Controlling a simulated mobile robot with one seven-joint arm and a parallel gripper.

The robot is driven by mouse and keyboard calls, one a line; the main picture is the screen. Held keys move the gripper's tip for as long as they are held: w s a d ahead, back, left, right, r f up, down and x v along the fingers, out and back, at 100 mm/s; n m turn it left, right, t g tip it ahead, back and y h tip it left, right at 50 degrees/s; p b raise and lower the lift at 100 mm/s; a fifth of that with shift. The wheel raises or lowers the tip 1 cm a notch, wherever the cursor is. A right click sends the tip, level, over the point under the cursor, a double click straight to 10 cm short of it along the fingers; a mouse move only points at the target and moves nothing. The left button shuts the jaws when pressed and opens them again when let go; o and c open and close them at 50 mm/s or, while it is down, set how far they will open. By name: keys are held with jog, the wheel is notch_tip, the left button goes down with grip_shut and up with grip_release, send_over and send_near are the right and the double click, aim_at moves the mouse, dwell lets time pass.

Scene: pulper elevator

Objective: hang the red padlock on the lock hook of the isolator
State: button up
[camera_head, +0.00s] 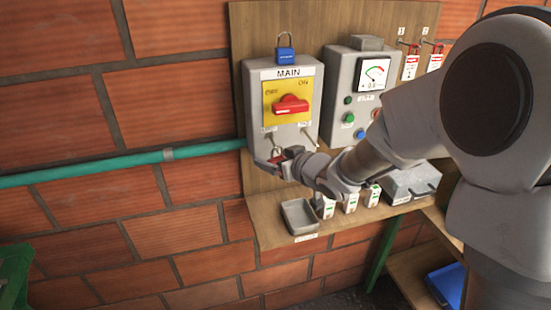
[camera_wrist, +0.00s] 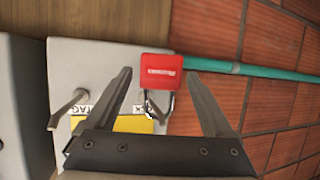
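The red padlock (camera_wrist: 161,72) is between my fingertips in the wrist view, with small gaps on both sides. Its shackle appears to be around the lock hook (camera_wrist: 150,108), whose tip shows through the loop. In the head view the padlock (camera_head: 277,153) is small at the lower left of the grey isolator (camera_head: 261,95) marked MAIN. My gripper (camera_wrist: 159,75) is open around the padlock, and it also shows below the isolator in the head view (camera_head: 278,160). The isolator has a red handle (camera_head: 290,105) on a yellow plate. The tag hook (camera_wrist: 66,108) is bare.
A small grey tray (camera_head: 299,216) and several small items line the shelf below. A green pipe (camera_head: 120,160) runs left along the brick wall.

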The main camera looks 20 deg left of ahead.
jog(key=p+v, duration=0.2)
jog(key=v, duration=1.5)
jog(key=d+r+m+t+h+b, duration=0.25)
jog(key=d+m+h, duration=0.5)
jog(key=d, duration=0.95)
jog(key=s+f+m+g+h, duration=0.1)
jog(key=s+g, duration=0.2)
jog(key=s, duration=0.5)
jog(key=s+d+f+m+g+h, duration=0.1)
jog(key=s+f+g, duration=0.1)
jog(key=s, duration=0.6)
jog(key=shift+s+d+f+g+b, duration=0.2)
jog(key=shift+d+g+b, duration=0.1)
jog(key=shift+g, duration=0.35)
